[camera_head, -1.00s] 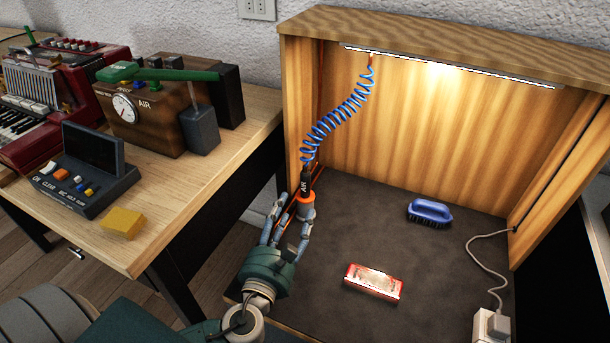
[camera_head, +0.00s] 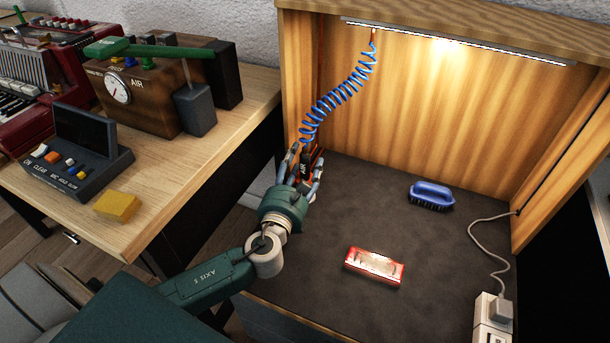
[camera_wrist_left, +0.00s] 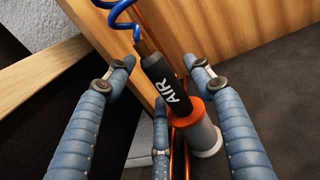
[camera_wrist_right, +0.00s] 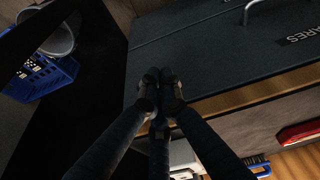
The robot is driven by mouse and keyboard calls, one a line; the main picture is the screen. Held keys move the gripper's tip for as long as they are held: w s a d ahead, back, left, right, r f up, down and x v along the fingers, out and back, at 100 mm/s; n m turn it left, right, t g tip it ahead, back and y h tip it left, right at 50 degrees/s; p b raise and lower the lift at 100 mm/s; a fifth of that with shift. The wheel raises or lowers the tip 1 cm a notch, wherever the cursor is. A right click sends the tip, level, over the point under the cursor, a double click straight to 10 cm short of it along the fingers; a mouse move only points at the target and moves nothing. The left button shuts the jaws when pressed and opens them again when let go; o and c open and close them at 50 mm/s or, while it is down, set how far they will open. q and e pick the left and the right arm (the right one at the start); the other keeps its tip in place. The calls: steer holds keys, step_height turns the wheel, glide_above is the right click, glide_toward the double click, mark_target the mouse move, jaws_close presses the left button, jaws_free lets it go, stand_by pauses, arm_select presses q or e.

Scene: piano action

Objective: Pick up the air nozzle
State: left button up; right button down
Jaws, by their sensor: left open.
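The air nozzle (camera_head: 306,167) is a black cylinder lettered AIR, with a blue coiled hose (camera_head: 338,97) at its top. In the left wrist view the nozzle (camera_wrist_left: 167,88) leans toward the upper left, with an orange collar and a pale grey cylinder below it. My left gripper (camera_head: 306,160) is open, its fingers spread around the nozzle; gaps show on both sides in the left wrist view (camera_wrist_left: 162,72). The rear finger's contact cannot be told. My right gripper (camera_wrist_right: 160,78) has its fingertips together with nothing visible between them.
The nozzle is by the left wall of a wooden booth (camera_head: 430,110). A red harmonica-like object (camera_head: 375,267) and a blue brush (camera_head: 431,196) lie on its dark floor. A white socket block (camera_head: 491,318) is at right. A bench (camera_head: 165,205) with devices stands left.

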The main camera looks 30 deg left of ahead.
arm_select(q)
steer(key=shift+w, duration=0.15)
jaws_close()
steer(key=shift+r, duration=0.1)
